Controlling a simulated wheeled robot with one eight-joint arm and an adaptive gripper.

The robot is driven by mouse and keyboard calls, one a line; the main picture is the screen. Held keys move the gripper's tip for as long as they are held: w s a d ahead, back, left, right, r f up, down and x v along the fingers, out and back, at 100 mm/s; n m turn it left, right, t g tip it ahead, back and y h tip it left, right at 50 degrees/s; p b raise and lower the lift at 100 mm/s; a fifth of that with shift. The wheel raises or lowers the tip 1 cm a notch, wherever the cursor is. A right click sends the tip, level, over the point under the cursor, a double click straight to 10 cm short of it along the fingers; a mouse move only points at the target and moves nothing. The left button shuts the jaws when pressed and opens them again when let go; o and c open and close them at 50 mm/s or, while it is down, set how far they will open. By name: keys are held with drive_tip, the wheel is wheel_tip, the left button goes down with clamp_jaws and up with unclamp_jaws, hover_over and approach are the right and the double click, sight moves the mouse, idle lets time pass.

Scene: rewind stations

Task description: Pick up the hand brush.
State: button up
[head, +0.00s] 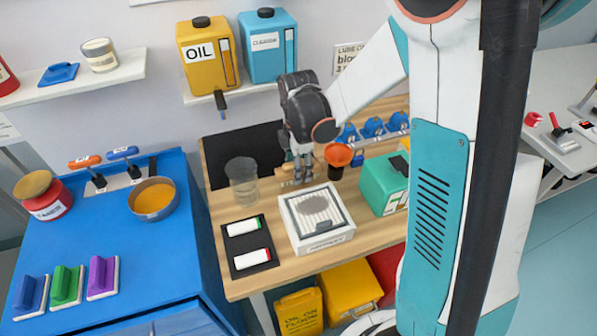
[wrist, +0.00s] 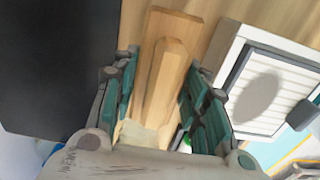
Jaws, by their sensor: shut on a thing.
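The hand brush (wrist: 170,70) shows in the wrist view as a pale wooden block with a raised wooden grip. It lies between the two teal fingers of my gripper (wrist: 160,90), which are shut on it. A pale patch shows at its near end; I cannot tell whether this is bristle. In the head view my gripper (head: 302,178) points down at the back of the wooden bench (head: 235,285). Only a little of the brush (head: 287,183) shows there, largely hidden by the fingers. I cannot tell whether it touches the bench.
Close around my gripper are a clear beaker (head: 242,185), a white box with a louvred top (head: 318,240), an orange funnel (head: 338,154) and a green box (head: 383,185). A black tray (head: 240,268) with two markers lies in front.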

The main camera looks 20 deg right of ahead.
wheel_tip(320, 180, up, 24)
drive_tip(key=p, duration=0.6)
drive_tip(key=shift+r+p, duration=0.2)
drive_tip(key=shift+p, duration=0.2)
drive_tip(key=o, duration=0.4)
drive_tip(key=shift+c, duration=1.1)
drive_tip(key=shift+f, duration=0.1)
